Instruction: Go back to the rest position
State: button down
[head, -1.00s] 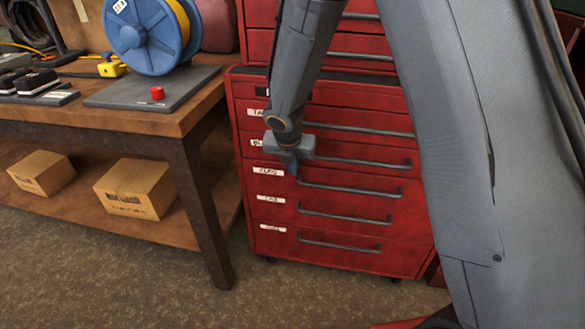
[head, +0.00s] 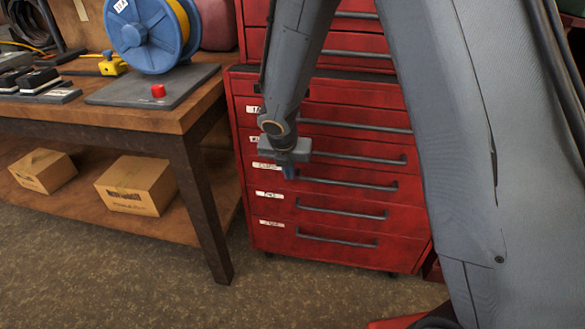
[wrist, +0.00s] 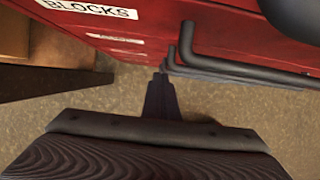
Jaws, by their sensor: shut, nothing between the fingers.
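My gripper (head: 289,172) hangs pointing down in front of the red tool cabinet (head: 350,240) in the head view. It is shut and holds nothing. In the wrist view its dark closed fingers (wrist: 161,98) point toward the floor, just off the drawer fronts. A drawer labelled "BLOCKS" (wrist: 90,8) and dark bar handles show close by in that view. Whether the gripper touches a handle cannot be told; it looks apart.
A wooden workbench (head: 150,118) stands at the left with a blue cable reel (head: 142,35) and a red button (head: 158,90) on a grey plate. Cardboard boxes (head: 137,185) lie on its lower shelf. The floor (head: 110,270) in front is clear.

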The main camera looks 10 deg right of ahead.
jog(key=p+v, duration=0.3)
jog(key=v, duration=0.7)
jog(key=s+d+r+m+g+p, duration=0.1)
jog(key=s+d+r+m, duration=0.3)
jog(key=s+m, duration=0.4)
jog(key=s+d+r+m+g+y+p, duration=0.1)
jog(key=s+d+r+m+p, duration=0.3)
jog(key=s+m, duration=0.4)
jog(key=s+d+r+m+g+p, duration=0.2)
jog(key=s+m, duration=0.6)
jog(key=m, duration=0.8)
notch_tip(320, 180, up, 2)
jog(key=d+p, duration=0.1)
jog(key=d, duration=0.2)
jog(key=shift+s, duration=0.4)
